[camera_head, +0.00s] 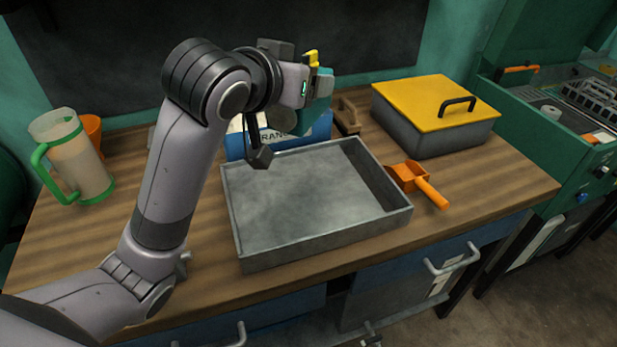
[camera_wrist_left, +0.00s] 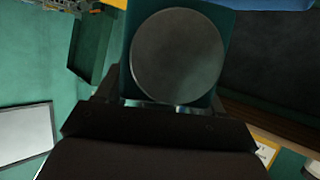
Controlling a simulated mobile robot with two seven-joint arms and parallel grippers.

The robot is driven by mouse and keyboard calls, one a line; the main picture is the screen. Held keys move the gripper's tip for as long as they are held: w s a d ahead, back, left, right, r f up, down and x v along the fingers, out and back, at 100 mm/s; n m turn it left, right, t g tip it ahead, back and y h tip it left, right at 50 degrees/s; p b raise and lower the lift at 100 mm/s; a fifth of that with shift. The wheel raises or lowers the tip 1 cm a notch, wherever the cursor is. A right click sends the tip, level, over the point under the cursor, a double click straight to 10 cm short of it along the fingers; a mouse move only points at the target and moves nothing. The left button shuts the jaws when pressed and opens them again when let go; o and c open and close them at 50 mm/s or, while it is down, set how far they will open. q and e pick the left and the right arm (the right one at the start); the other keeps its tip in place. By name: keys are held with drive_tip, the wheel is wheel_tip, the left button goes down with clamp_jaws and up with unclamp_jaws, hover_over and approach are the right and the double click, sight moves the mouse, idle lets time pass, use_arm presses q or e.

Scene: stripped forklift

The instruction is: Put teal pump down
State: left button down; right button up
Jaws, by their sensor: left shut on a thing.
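The teal pump (camera_head: 316,116) is in my left gripper (camera_head: 306,90), held up above the back of the workbench. It has a teal body, a yellow part on top and a grey round face. In the head view it overlaps the blue box behind the tray; I cannot tell the exact gap between them. In the left wrist view the pump's grey disc (camera_wrist_left: 178,55) fills the space in front of the gripper, with teal edges around it. The fingers are mostly hidden by the pump and the wrist. My right gripper is in neither view.
An empty grey metal tray (camera_head: 309,194) sits mid-bench, with the blue box (camera_head: 238,145) behind it. An orange scoop (camera_head: 423,187) and a yellow-lidded grey box (camera_head: 435,112) stand right. A green-handled jug (camera_head: 75,160) stands left. Bare wood lies at the left front.

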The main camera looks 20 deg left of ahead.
use_arm(q)
drive_tip(key=shift+w, duration=0.1)
drive_tip(key=shift+f+b, duration=1)
drive_tip(key=shift+f, duration=8.7)
drive_tip(key=shift+f, duration=0.15)
drive_tip(key=shift+c, duration=0.7)
unclamp_jaws()
drive_tip(key=shift+f, duration=0.2)
drive_tip(key=shift+r, duration=0.1)
